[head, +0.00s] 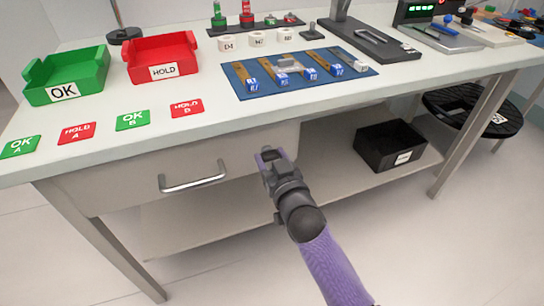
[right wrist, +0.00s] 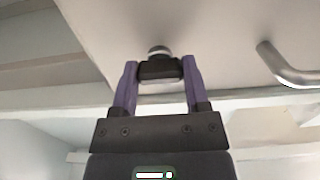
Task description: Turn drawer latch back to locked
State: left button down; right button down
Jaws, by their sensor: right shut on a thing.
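My right gripper (head: 270,155) reaches up to the right part of the drawer front (head: 130,185). In the right wrist view its two purple fingers (right wrist: 160,66) stand on either side of the drawer latch, a dark block (right wrist: 159,72) with a round silver part (right wrist: 158,51) behind it. The fingers are shut on the latch. In the head view the gripper hides the latch, and I cannot tell its exact turn. The drawer looks closed. Its metal handle (head: 193,183) is left of the gripper in the head view and shows at the right in the wrist view (right wrist: 285,68). My left gripper is not in view.
The tabletop (head: 190,118) above holds a green OK tray (head: 65,78), a red HOLD tray (head: 162,58), several label cards and a blue mat (head: 240,92) with tagged strips. A black bin (head: 395,150) stands on the lower shelf to the right.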

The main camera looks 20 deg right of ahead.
jog(key=shift+c, duration=0.4)
grip_release()
jog(key=shift+s, duration=0.3)
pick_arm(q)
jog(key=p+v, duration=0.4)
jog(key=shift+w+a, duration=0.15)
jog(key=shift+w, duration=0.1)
pick_arm(e)
jog(key=s, duration=0.9)
jog(key=shift+s+d, duration=0.2)
